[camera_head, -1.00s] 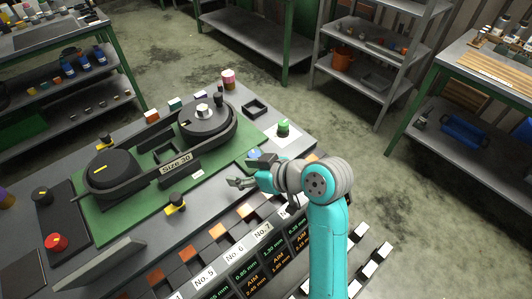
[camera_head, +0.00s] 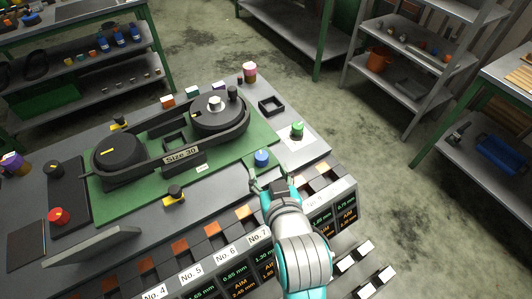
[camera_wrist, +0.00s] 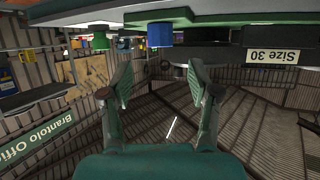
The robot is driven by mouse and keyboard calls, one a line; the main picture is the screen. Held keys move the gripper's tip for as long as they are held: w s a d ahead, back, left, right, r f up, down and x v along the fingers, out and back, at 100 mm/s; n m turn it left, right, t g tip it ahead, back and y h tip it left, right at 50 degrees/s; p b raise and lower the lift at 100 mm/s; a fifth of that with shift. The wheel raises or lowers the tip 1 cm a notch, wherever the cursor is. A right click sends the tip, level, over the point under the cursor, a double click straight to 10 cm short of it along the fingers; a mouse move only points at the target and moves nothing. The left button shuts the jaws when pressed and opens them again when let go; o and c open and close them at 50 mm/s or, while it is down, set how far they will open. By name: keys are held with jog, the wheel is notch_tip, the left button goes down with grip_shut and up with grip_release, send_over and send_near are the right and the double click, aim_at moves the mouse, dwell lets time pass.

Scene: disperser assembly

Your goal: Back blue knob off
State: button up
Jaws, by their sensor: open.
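The blue knob (camera_head: 261,158) sits at the near right corner of the green mat, to the right of the assembly marked "Size 30" (camera_head: 181,156). It also shows in the wrist view (camera_wrist: 160,35), upside down, beyond and above the gap between the fingers. My gripper (camera_head: 268,180) is open and empty on the near side of the knob, apart from it. Both fingers also show in the wrist view (camera_wrist: 158,85), spread wide with nothing between them.
A green knob (camera_head: 297,131) stands on a white sheet to the right of the blue one. A black square frame (camera_head: 271,105) lies behind. A yellow-and-black knob (camera_head: 175,195) stands left of my gripper. Labelled bins (camera_head: 225,253) line the table's front.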

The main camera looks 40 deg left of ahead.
aim_at(262, 158)
jog(key=x, duration=0.8)
jog(key=shift+w+a+f, duration=0.1)
jog(key=shift+a+f, duration=0.05)
jog(key=shift+a, duration=0.05)
grip_shut()
